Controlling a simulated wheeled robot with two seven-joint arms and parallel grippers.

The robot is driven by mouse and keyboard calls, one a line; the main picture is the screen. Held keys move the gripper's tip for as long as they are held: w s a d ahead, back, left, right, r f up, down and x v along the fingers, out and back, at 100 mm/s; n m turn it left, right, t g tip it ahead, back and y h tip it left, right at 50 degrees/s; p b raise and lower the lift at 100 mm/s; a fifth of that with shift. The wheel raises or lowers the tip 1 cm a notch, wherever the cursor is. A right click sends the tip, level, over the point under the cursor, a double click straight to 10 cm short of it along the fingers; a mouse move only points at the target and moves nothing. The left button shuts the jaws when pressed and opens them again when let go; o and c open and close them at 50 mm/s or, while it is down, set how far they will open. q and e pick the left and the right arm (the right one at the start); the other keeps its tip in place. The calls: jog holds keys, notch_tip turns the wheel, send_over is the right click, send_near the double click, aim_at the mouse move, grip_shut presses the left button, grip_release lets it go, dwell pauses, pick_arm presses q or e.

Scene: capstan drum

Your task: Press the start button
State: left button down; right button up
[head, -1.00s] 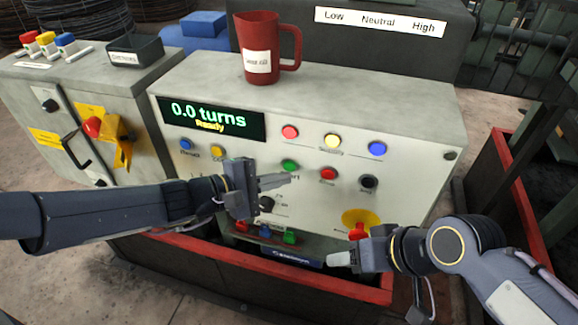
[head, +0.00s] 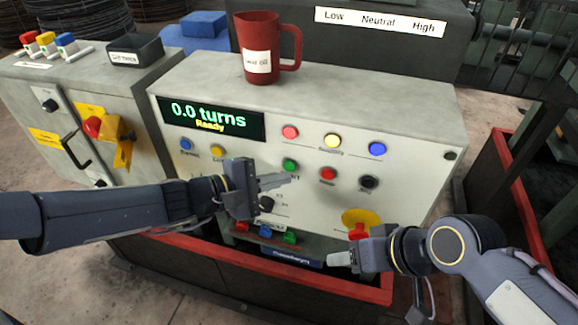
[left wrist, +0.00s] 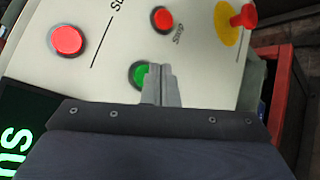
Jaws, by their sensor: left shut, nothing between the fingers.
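The green start button (head: 289,165) sits on the sloped face of the grey control panel (head: 420,150), left of a red stop button (head: 327,174). My left gripper (head: 288,180) is shut and empty, its fingertips just below the green button in the head view. In the left wrist view the closed fingertips (left wrist: 160,68) overlap the right side of the green button (left wrist: 140,75); I cannot tell whether they touch it. The display (head: 211,119) reads "0.0 turns" and "Ready". My right gripper (head: 340,259) is low at the panel's right front, its jaw state unclear.
Red, yellow and blue buttons line the panel above. A red emergency knob on a yellow plate (head: 361,217) is near my right gripper. A red jug (head: 262,50) stands on top of the panel. A red-rimmed trough (head: 250,268) runs below.

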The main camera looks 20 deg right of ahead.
pick_arm(q)
jog(key=shift+w+d, duration=0.3)
jog(key=shift+w, duration=0.05)
